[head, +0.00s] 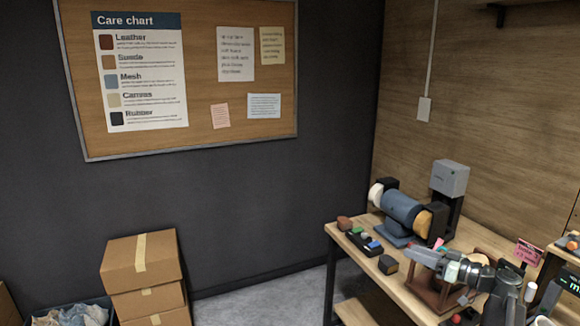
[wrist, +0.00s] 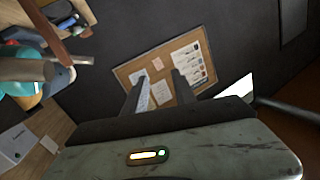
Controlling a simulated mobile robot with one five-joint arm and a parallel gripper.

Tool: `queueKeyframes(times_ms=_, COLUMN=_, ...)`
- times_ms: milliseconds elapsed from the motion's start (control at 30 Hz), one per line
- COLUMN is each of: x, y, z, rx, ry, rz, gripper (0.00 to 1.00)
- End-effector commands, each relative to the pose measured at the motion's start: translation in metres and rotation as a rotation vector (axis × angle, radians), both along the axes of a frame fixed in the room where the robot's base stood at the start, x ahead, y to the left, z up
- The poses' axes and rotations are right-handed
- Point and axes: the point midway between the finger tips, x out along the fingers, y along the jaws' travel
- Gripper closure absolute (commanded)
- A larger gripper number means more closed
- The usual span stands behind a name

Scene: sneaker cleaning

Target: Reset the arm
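My gripper (wrist: 155,82) shows in the wrist view with its two dark fingers apart. Nothing is between them; only the distant cork board shows behind the gap. The fingers touch nothing that I can see. In the head view, grey jointed parts crowd the lower right over the workbench, and I cannot pick out the fingertips there.
The workbench (head: 343,236) at right carries a blue polishing machine (head: 402,207), small blocks and a brown stand (head: 436,292). Stacked cardboard boxes (head: 142,262) stand at lower left. The cork board (head: 205,90) hangs on the dark wall. Bare floor lies between boxes and bench.

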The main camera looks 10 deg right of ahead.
Motion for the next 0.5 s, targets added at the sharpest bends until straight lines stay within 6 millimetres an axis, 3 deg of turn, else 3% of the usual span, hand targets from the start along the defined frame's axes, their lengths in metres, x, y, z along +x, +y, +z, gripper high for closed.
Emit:
queueKeyframes(times_ms=33, x=0.016, y=0.043, z=-0.007, rx=-0.02, ry=0.022, rz=0.065, gripper=0.67)
queueKeyframes(times_ms=100, x=0.032, y=0.101, z=-0.022, rx=-0.057, ry=0.071, rz=0.155, gripper=0.67)
queueKeyframes(times_ms=233, x=0.045, y=0.211, z=-0.056, rx=-0.134, ry=0.207, rz=0.314, gripper=0.67)
queueKeyframes(times_ms=300, x=0.042, y=0.268, z=-0.078, rx=-0.185, ry=0.304, rz=0.391, gripper=0.67)
queueKeyframes(times_ms=400, x=0.027, y=0.336, z=-0.11, rx=-0.269, ry=0.457, rz=0.473, gripper=0.67)
queueKeyframes(times_ms=500, x=0.003, y=0.388, z=-0.142, rx=-0.369, ry=0.624, rz=0.513, gripper=0.67)
